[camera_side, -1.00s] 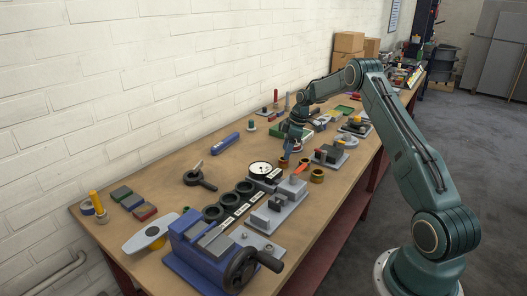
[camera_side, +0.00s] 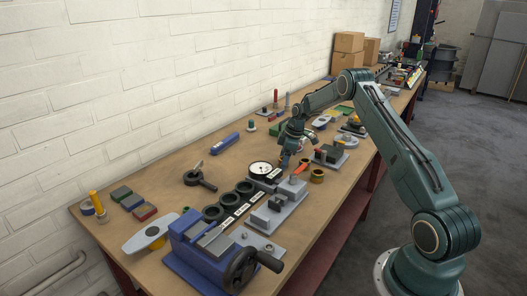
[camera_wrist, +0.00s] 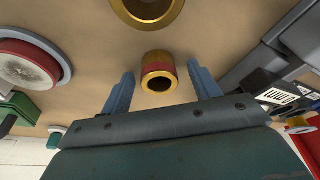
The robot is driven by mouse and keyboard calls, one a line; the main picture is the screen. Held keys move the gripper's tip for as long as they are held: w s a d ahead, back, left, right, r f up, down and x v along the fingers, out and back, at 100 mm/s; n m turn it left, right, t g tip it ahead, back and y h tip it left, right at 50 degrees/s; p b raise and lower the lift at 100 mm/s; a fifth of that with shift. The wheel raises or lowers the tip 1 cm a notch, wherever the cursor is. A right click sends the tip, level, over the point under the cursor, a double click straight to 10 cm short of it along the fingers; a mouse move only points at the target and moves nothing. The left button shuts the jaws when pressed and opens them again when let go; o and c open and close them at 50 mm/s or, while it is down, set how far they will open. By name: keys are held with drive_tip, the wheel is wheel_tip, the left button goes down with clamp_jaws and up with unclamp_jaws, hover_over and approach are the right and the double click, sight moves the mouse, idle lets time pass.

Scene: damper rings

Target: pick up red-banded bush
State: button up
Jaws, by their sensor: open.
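The red-banded bush (camera_wrist: 158,72) is a small brass-coloured ring with a red band and a dark bore. In the wrist view it stands on the bench between my two blue-grey fingers, with a gap to each. My gripper (camera_wrist: 162,76) is open and holds nothing. In the side view my gripper (camera_side: 286,161) points down low over the bench, behind the grey fixture. I cannot clearly pick out the red-banded bush there, as the gripper and nearby parts crowd the spot.
A larger brass bush (camera_wrist: 147,10) lies just beyond in the wrist view. A brass bush (camera_side: 317,176) stands right of my gripper in the side view. The dial gauge (camera_side: 261,169) and grey fixture (camera_side: 283,205) are close by. Bare bench lies around the blue bar (camera_side: 224,143).

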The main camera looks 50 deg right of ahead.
drive_tip(key=shift+c, duration=0.4)
drive_tip(key=c, duration=1.1)
drive_tip(key=shift+r, duration=0.15)
wheel_tip(320, 180, up, 20)
idle(0.3)
